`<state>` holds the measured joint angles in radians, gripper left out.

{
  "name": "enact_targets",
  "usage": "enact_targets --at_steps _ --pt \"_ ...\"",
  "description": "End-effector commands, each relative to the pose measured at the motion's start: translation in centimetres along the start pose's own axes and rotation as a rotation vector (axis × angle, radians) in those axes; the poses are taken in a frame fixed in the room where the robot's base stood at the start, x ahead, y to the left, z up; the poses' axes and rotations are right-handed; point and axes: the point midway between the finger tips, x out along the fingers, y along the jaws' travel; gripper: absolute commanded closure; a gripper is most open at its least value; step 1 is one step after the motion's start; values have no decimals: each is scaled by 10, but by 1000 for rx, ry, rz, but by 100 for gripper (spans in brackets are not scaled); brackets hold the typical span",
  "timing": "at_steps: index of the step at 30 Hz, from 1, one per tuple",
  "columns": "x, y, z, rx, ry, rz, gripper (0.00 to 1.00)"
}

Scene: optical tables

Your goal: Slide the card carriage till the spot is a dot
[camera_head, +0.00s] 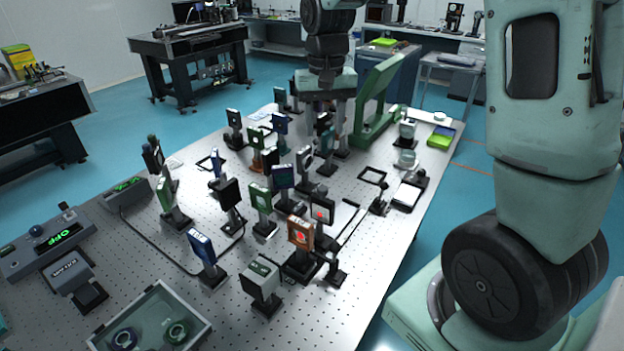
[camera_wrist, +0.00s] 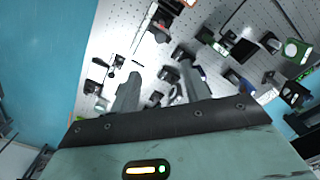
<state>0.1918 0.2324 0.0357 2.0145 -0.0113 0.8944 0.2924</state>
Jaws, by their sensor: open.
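In the wrist view, a dark mount with a red patch (camera_wrist: 160,24) shows near the top. My gripper (camera_wrist: 161,72) is open and empty, above the table's far part, apart from the card.
Many post-mounted optics crowd the perforated table (camera_head: 335,320), including a blue-framed one (camera_head: 201,246) and a green-framed one (camera_head: 261,198). A green angled bracket (camera_head: 376,105) stands behind. A tray (camera_head: 150,318) and a box reading OFF (camera_head: 58,240) sit at the left. The front right is clear.

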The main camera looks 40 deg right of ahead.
Motion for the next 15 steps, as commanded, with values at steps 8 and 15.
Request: enact_targets --at_steps 8,15 --pt "54 0 2 -4 -8 1 54" --pt "104 -1 3 -4 -7 0 54"
